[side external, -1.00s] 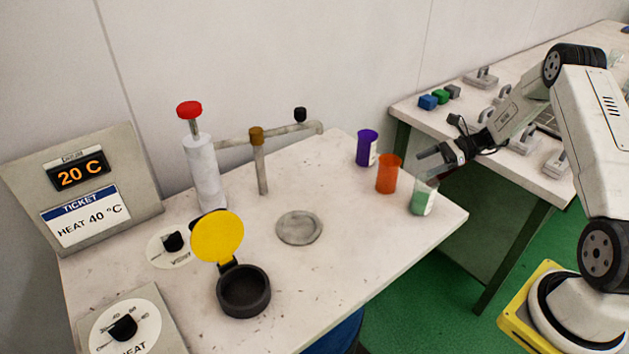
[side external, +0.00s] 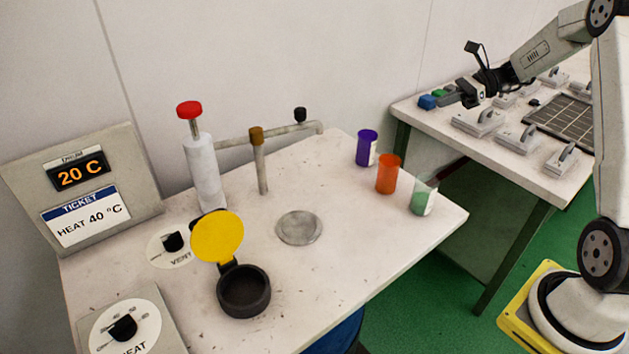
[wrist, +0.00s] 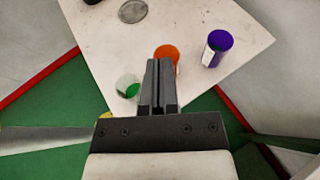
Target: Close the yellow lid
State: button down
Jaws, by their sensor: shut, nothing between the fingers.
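The yellow lid (side external: 217,236) stands open, tilted up on its hinge behind the round black mould (side external: 244,291) on the white table. The mould's cavity is uncovered. My gripper (side external: 447,99) is far to the right of the lid, raised near the second table at the back right. In the wrist view my gripper (wrist: 159,66) has its fingers together with nothing between them. Part of a dark round thing shows at the top edge of the wrist view, too cut off to identify surely. The lid is not clearly visible there.
Purple (side external: 367,148), orange (side external: 388,174) and green-and-white (side external: 423,195) cups stand at the white table's right side.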

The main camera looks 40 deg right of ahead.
aim_at(215, 235)
jog(key=w+a+f+n+g+h, duration=0.1)
jog(key=w+a+n+g+h, duration=0.45)
jog(key=a, duration=0.75)
jog(key=w+a+f+n+g+h, duration=0.25)
jog(key=w+a+n, duration=0.6)
jog(key=a, duration=0.55)
jog(key=a+r+n+t+h, duration=0.2)
jog(key=a+n, duration=0.3)
jog(key=a, duration=0.9)
jog(key=a+r+n+t+h, duration=0.25)
jog(key=a+n, duration=0.25)
jog(key=a, duration=0.8)
jog(key=shift+y, duration=0.35)
jog(key=x, duration=0.5)
jog(key=shift+s+a+f, duration=0.1)
jog(key=shift+s+a, duration=0.05)
jog(key=shift+s, duration=0.15)
jog(key=shift+f, duration=0.1)
notch_tip(215, 235, down, 8)
jog(key=s, duration=0.1)
